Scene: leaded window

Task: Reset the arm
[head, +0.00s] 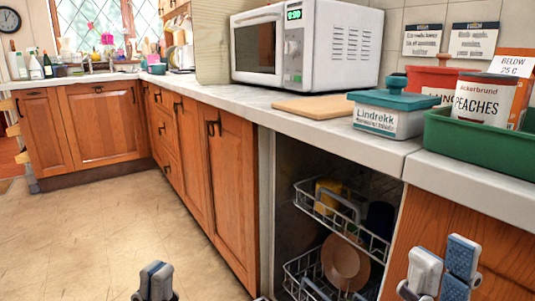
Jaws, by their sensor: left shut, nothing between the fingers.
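My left gripper (155,279) shows at the bottom edge, left of centre, over the tan floor. Its grey fingertips are together with nothing seen between them. My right gripper (443,266) is at the bottom right, in front of the wooden cabinet front beside the dishwasher. Its two grey fingers stand apart with a gap between them, and nothing shows in the gap. Both arms are mostly out of view below.
An open dishwasher (292,262) with two racks of dishes is below the counter (330,127). On the counter stand a microwave (340,45), a cutting board (313,106), a teal-lidded box (388,119) and a green tray (490,145). The floor at left is clear.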

